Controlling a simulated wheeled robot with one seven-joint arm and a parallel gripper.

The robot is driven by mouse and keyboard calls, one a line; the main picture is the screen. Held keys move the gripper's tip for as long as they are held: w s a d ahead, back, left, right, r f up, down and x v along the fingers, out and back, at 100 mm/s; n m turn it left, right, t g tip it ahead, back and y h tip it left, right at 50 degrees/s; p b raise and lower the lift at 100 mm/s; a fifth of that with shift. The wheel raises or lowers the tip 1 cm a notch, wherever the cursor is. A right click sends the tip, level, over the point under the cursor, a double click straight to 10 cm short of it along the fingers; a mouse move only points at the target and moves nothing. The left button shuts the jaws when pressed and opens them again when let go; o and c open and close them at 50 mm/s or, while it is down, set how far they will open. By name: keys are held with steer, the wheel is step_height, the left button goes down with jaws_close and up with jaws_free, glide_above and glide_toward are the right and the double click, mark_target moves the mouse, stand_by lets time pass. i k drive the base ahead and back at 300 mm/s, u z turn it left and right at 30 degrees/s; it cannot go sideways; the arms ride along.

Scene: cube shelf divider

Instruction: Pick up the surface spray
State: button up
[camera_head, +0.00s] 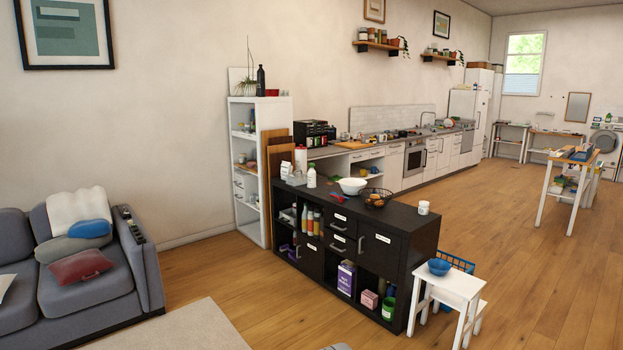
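No bottle can be surely told as the surface spray at this size. Several slim bottles (310,222) stand upright in an upper left compartment of the black cube shelf (392,262); one looks white and others orange or yellowish. A white bottle (311,178) stands on top of the shelf near its left end. A taller white bottle with a red top (301,158) shows behind it. My gripper is not in view, and the shelf is some distance ahead of me.
A white step stool (452,291) with a blue bowl (439,267) stands at the shelf's right end, beside a blue basket (456,262). A grey sofa (95,285) and a pale rug (180,328) lie to the left. Wooden floor is open between rug and shelf.

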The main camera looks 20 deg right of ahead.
mark_target(312, 173)
steer(key=z, duration=0.15)
steer(key=i, duration=0.55)
steer(key=z, duration=0.65)
steer(key=i, duration=3.05)
steer(key=u, duration=0.55)
steer(key=i, duration=2.2)
steer(key=u, duration=0.75)
steer(key=i, duration=0.6)
steer(key=z, duration=0.05)
